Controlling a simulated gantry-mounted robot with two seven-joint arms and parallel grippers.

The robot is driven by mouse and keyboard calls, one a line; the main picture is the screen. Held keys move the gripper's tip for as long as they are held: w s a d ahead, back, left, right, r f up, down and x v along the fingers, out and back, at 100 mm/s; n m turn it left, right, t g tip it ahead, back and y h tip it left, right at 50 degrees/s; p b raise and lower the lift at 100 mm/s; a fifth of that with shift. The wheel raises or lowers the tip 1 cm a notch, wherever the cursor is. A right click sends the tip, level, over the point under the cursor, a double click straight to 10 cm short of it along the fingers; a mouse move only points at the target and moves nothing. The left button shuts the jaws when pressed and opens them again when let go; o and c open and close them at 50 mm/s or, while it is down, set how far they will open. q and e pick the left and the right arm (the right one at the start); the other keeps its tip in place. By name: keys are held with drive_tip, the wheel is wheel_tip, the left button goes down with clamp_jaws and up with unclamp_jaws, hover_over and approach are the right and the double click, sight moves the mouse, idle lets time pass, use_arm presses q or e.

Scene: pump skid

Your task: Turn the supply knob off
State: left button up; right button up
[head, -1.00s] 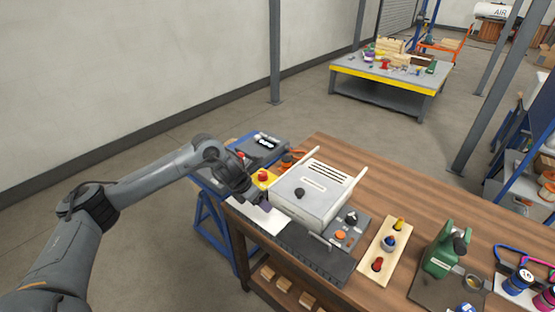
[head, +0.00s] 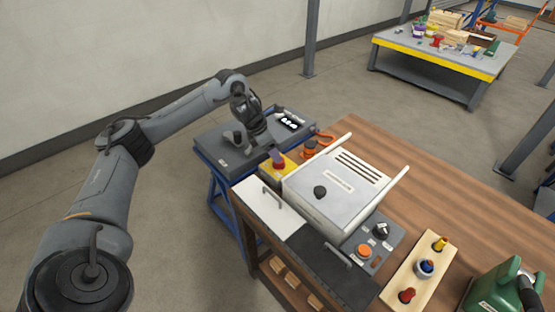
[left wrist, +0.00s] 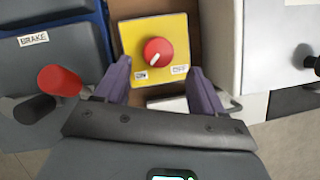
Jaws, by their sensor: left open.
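The supply knob (left wrist: 158,51) is a round red knob with a white pointer mark on a yellow box (left wrist: 127,37). Its mark points down-left toward the ON label; the OFF label is at the lower right. In the head view the red knob (head: 278,165) sits on the yellow box (head: 291,172), left of a white cabinet. My left gripper (head: 275,152) hangs just above it. In the left wrist view its purple fingers (left wrist: 158,72) are open and empty, one toward each side of the knob. Contact with the knob is not visible. My right gripper is not in view.
The white cabinet (head: 335,187) stands close on the right of the box. A grey panel marked BRAKE (left wrist: 40,62) with a red-ended lever (left wrist: 60,80) is on the left. A white plate with a handle (head: 265,212) lies in front.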

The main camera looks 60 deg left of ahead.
use_arm(q)
drive_tip(key=shift+b+x, duration=0.4)
drive_tip(key=shift+x, duration=2.15)
drive_tip(key=shift+w, duration=0.1)
drive_tip(key=c, duration=1.1)
drive_tip(key=shift+o, duration=0.2)
drive_tip(key=shift+r+n+p, duration=0.25)
drive_tip(key=shift+n+p, duration=0.25)
drive_tip(key=shift+p, duration=0.4)
drive_tip(key=n+y+p, duration=0.1)
drive_tip(key=n+p, duration=0.3)
drive_tip(key=p, duration=0.1)
drive_tip(key=n+g+y+p, duration=0.1)
drive_tip(key=n+y+p, duration=0.1)
drive_tip(key=n+p, duration=0.2)
drive_tip(key=n+y+p, duration=0.1)
drive_tip(key=n+p, duration=0.3)
drive_tip(key=p, duration=0.2)
drive_tip(key=shift+w+d+r+g, duration=0.1)
drive_tip(key=shift+w+d+g, duration=0.05)
drive_tip(key=shift+d+g, duration=0.25)
drive_tip(key=n+g+y+p, duration=0.1)
drive_tip(key=n+p, duration=0.2)
drive_tip(key=shift+w+n, duration=0.1)
drive_tip(key=shift+n, duration=0.3)
drive_tip(key=shift+f+n+g+p, duration=0.25)
drive_tip(key=shift+n+g+p, duration=0.05)
drive_tip(key=shift+n+p, duration=0.2)
